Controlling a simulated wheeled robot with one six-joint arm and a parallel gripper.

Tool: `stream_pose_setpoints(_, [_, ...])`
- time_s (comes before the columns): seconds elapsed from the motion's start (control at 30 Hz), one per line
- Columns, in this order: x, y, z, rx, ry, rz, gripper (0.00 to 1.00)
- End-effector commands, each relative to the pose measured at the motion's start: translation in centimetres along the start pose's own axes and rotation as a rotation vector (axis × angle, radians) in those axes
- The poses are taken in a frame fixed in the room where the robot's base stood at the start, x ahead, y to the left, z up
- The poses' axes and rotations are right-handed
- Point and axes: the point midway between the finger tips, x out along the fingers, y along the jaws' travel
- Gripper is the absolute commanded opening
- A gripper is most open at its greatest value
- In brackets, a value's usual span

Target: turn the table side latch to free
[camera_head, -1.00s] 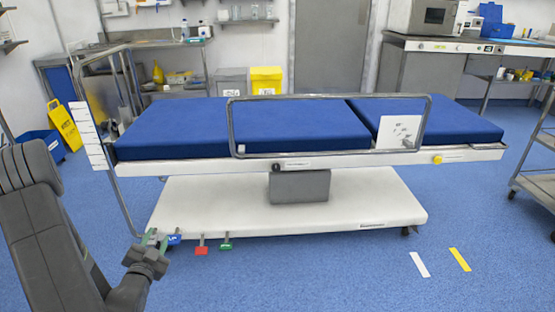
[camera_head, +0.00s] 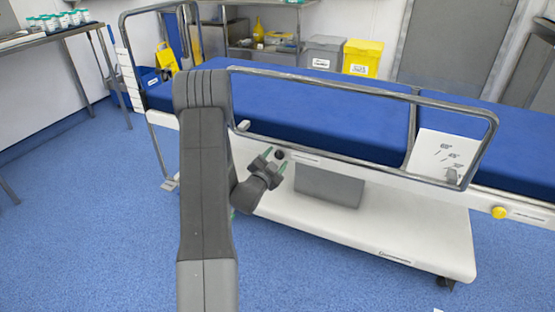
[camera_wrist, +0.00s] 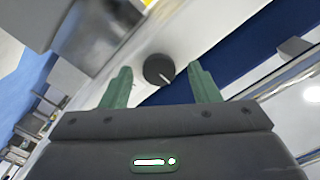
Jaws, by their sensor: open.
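The side latch is a round black knob (camera_head: 280,154) on the white side rail of the operating table (camera_head: 420,185). In the wrist view the knob (camera_wrist: 156,69) shows a thin white pointer line toward its lower right. My gripper (camera_head: 274,162) is open, with its green fingers close to the knob in the head view. In the wrist view the knob appears between and beyond the two fingertips. I cannot tell whether the fingers touch it. A small white label is right of the knob.
A grey tubular side rail (camera_head: 370,92) stands above the knob, in front of the blue mattress (camera_head: 300,112). A yellow knob (camera_head: 498,212) is farther right on the table side. The grey column (camera_head: 328,186) and white base (camera_head: 380,225) are below. Blue floor in front is clear.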

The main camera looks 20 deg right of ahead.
Motion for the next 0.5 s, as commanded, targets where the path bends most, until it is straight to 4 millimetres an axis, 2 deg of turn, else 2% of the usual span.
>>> stream_pose_setpoints(0.13, [1.01, 0.01, 0.0, 0.0, 0.0, 0.0, 0.55])
stream_pose_setpoints(0.43, [1.18, 0.01, -0.03, 0.0, 0.0, 0.0, 0.55])
stream_pose_setpoints(0.5, [1.17, 0.01, -0.03, 0.0, 0.0, 0.0, 0.42])
